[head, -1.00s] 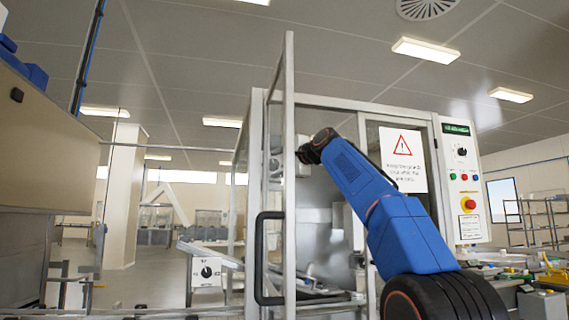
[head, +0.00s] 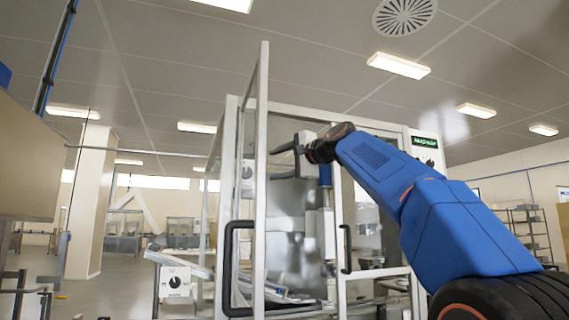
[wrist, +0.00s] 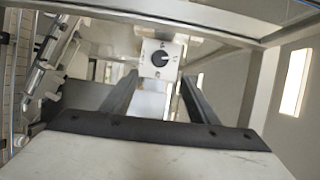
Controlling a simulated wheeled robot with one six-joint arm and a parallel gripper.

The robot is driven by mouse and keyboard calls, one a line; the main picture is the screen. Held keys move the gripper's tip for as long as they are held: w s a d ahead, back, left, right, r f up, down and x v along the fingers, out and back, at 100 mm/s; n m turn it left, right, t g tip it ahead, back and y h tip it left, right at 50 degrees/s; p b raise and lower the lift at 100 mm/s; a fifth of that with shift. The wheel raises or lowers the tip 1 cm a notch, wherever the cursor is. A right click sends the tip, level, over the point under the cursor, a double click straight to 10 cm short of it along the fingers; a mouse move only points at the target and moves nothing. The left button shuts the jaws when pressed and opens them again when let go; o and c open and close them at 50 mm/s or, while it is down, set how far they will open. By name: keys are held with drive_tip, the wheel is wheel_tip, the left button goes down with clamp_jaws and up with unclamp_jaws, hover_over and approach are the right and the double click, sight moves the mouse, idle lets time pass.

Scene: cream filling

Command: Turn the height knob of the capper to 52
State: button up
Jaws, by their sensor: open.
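A white dial plate with a round black knob (wrist: 159,58) sits in the wrist view, straight ahead between my fingers. It appears to be the knob (head: 247,172) on a white block inside the capper's frame in the head view. The knob's pointer and marks are too small to read. My gripper (head: 272,163) is open and empty, its two dark fingers pointing left toward that knob. In the wrist view my gripper (wrist: 159,78) has its fingers on either side of the plate's line of sight, with a gap before the knob.
The capper's open door (head: 261,190) with a black handle stands upright in front of the knob. A second dial box (head: 175,282) stands lower left. A green display (head: 425,142) shows beyond my arm. Frame bars (wrist: 165,10) cross the top of the wrist view.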

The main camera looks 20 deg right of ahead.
drive_tip(key=shift+v, duration=1.5)
drive_tip(key=s+a+f+n+g+h, duration=0.1)
drive_tip(key=s+f+n+g+h, duration=0.15)
drive_tip(key=s+f, duration=1)
drive_tip(key=s+a+f+n+g+h, duration=0.1)
drive_tip(key=s+f+n+g, duration=0.25)
drive_tip(key=f, duration=1.75)
drive_tip(key=s+a+f+n+g+h, duration=0.1)
drive_tip(key=s+f+n+g+h, duration=0.15)
drive_tip(key=s+f, duration=1)
drive_tip(key=s+d+f+n+g, duration=0.1)
drive_tip(key=s+f, duration=0.2)
drive_tip(key=f, duration=0.5)
drive_tip(key=s+d+f+n+g, duration=0.1)
drive_tip(key=s+f, duration=0.3)
drive_tip(key=f, duration=0.5)
drive_tip(key=s+f+n+g+h, duration=0.1)
drive_tip(key=s+f+n, duration=0.1)
drive_tip(key=f, duration=0.6)
drive_tip(key=shift+s+d+f+n, duration=0.25)
drive_tip(key=shift+s+d+n, duration=0.15)
drive_tip(key=shift+s, duration=0.25)
